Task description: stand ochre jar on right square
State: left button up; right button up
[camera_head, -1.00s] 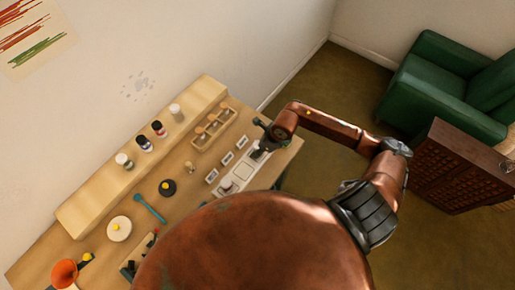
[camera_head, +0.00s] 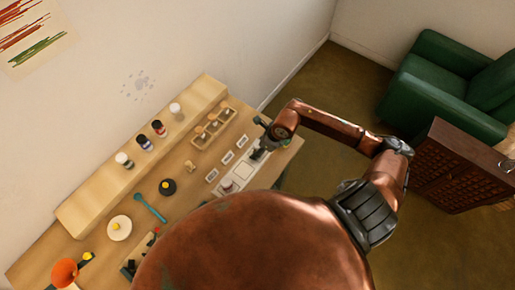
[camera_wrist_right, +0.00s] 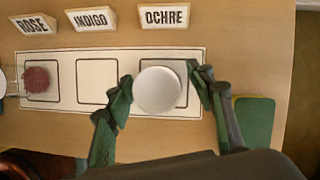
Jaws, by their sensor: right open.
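A jar with a round white lid (camera_wrist_right: 157,90), seen from above in the right wrist view, stands upright on the right square (camera_wrist_right: 181,99) of the white card (camera_wrist_right: 126,108). Its contents are hidden by the lid, but it is in line with the OCHRE label (camera_wrist_right: 174,17). My right gripper (camera_wrist_right: 160,92) is open, with one finger on each side of the jar and a small gap at each side. In the head view my right gripper (camera_head: 261,150) is over the card's right end and hides most of the jar. My left gripper is not in view.
The card's middle square (camera_wrist_right: 97,82) is empty. A jar with dark rose contents (camera_wrist_right: 37,80) is on the left square. The INDIGO label (camera_wrist_right: 91,19) and ROSE label (camera_wrist_right: 34,25) stand behind. A green block (camera_wrist_right: 253,122) is right of the gripper. Several jars stand on the wooden shelf (camera_head: 95,195).

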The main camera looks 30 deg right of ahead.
jog(key=b+v, duration=0.1)
jog(key=v, duration=1)
jog(key=shift+s+r, duration=0.15)
jog(key=shift+r, duration=0.05)
